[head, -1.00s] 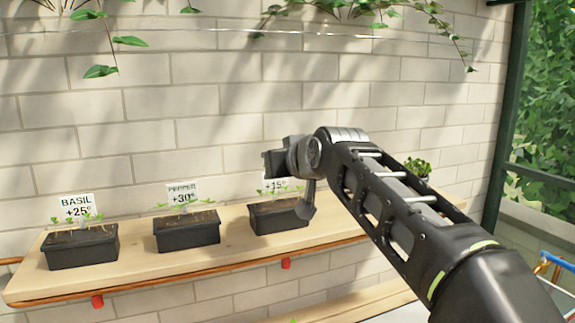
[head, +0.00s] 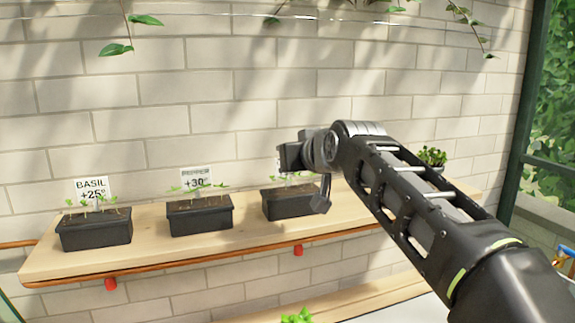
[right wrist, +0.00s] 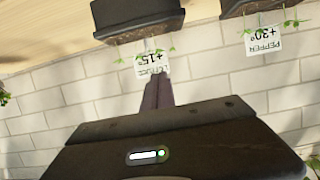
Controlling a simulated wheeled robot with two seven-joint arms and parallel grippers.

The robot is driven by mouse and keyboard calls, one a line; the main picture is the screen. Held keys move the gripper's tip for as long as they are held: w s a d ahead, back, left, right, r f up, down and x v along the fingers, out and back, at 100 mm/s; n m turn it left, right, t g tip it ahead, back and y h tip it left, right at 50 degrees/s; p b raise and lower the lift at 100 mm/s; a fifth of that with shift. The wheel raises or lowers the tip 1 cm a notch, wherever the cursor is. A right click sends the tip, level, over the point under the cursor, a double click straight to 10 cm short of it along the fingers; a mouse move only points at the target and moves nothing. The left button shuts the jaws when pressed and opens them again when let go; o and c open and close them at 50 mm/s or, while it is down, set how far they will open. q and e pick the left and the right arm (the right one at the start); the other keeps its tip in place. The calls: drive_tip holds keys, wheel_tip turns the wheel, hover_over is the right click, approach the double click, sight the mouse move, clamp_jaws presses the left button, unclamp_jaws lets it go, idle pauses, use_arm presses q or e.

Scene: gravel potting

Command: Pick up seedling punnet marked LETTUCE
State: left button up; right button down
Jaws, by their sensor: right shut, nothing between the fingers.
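The LETTUCE punnet (head: 290,204) is a black tray of small seedlings, third from the left on the wooden shelf. Its label is mostly hidden behind my right arm in the head view. In the right wrist view, which is upside down, the punnet (right wrist: 137,14) is at the top with its white label (right wrist: 150,62) reading +15° and LETTUCE. My right gripper (right wrist: 157,84) is shut and empty, its fingertips overlapping the label's edge in that picture; I cannot tell whether they touch it. The punnet stands on the shelf, not held. My left gripper is out of view.
The BASIL punnet (head: 96,231) and PEPPER punnet (head: 200,217) stand to the left on the same shelf (head: 150,249). A leafy plant (head: 432,157) is behind my right arm. A brick wall (head: 260,90) backs the shelf. Another green plant (head: 297,317) shows below.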

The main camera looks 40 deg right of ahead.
use_arm(q)
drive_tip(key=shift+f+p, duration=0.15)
drive_tip(key=shift+p, duration=0.25)
use_arm(e)
drive_tip(key=shift+s, duration=0.25)
idle(0.6)
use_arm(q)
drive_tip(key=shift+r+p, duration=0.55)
use_arm(e)
drive_tip(key=shift+r, duration=0.75)
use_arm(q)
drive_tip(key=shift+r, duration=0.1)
use_arm(e)
drive_tip(key=shift+r, duration=0.1)
